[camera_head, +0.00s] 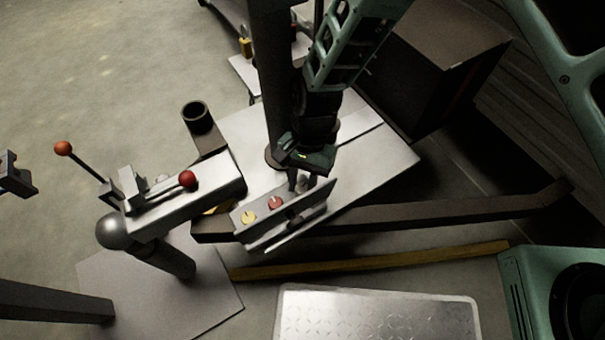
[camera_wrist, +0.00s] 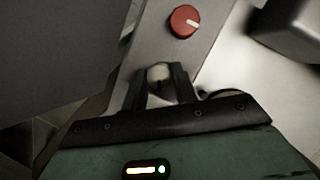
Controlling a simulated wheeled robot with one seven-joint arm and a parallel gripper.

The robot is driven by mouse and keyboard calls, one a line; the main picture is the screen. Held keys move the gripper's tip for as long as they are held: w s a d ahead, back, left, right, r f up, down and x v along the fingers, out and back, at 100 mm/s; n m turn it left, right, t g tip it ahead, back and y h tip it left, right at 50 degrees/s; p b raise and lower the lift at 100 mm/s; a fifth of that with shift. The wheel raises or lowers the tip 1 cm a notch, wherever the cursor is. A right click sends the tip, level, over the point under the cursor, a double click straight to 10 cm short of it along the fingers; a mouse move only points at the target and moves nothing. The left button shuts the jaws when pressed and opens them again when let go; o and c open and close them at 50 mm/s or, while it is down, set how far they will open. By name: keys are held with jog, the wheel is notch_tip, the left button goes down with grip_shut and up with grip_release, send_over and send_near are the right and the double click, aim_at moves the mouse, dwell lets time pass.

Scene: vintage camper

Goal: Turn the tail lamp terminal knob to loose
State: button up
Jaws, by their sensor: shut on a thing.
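A light metal panel (camera_head: 262,232) with a row of round knobs stands on the trailer coupling. A yellow knob (camera_head: 249,216) and a red knob (camera_head: 275,202) show on it in the head view. In the wrist view the red knob (camera_wrist: 184,21) has a white pointer line and sits just beyond my gripper. My gripper (camera_head: 300,186) is at the right part of the panel. In the wrist view its two fingers (camera_wrist: 160,82) are shut on a pale knob (camera_wrist: 159,72), which they partly hide. I cannot read its pointer or any label.
A hitch with a grey ball (camera_head: 113,231) and a lever with a red ball end (camera_head: 63,148) stand to the left. A dark open tube (camera_head: 197,116) rises behind the coupling. A dark post (camera_head: 270,75) stands close beside my arm. A dark box (camera_head: 440,65) is at the upper right.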

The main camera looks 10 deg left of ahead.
aim_at(302, 186)
jog(key=shift+n+h, duration=0.3)
jog(key=shift+n, duration=0.3)
jog(key=o, duration=1)
notch_tip(302, 186, up, 10)
jog(key=p, duration=0.3)
